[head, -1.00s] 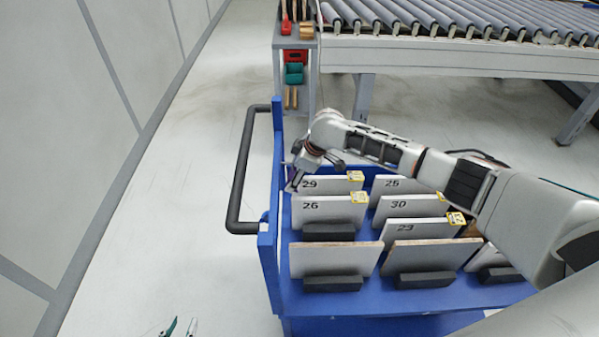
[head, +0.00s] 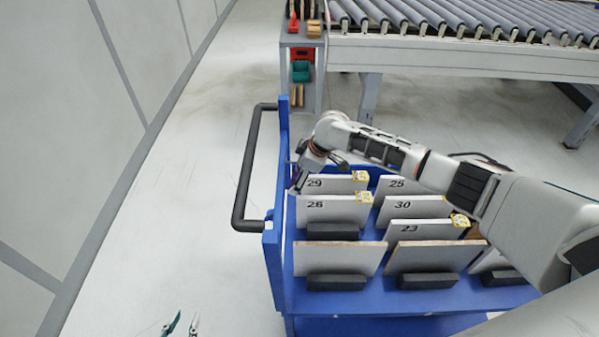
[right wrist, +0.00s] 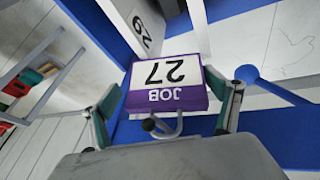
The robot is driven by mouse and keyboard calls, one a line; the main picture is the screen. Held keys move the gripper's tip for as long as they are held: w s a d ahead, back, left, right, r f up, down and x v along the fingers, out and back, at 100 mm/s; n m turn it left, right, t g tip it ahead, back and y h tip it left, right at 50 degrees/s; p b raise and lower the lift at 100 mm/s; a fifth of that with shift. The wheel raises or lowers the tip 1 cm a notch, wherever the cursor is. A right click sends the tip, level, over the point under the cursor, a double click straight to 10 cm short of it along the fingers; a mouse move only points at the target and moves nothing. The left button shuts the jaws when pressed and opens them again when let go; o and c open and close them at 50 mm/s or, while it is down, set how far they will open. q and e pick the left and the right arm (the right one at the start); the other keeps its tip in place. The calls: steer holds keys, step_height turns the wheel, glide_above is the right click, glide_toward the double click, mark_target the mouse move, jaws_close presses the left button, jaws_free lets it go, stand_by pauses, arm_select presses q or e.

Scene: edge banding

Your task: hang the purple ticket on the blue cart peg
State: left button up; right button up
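The purple ticket (right wrist: 165,85), with a white face reading JOB 27, appears upside down in the right wrist view. A grey metal hook (right wrist: 170,130) shows at its near edge. My right gripper (right wrist: 167,100) has its teal fingertips against the ticket's two sides. In the head view my right gripper (head: 303,176) is at the left side of the blue cart (head: 272,262), by the panel marked 29. A blue rod with a round end (right wrist: 247,74) shows right of the ticket, apart from it; it looks like the peg. My left gripper (head: 181,326) is open and empty at the bottom edge.
Several numbered white panels (head: 326,209) stand in dark holders on the cart. A dark handle (head: 243,180) sticks out at the cart's left. A tool shelf (head: 300,40) and roller conveyor (head: 450,55) stand behind. The floor at left is clear.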

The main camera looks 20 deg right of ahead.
stand_by(0.3)
steer(key=v, duration=1.2)
steer(key=shift+s, duration=0.1)
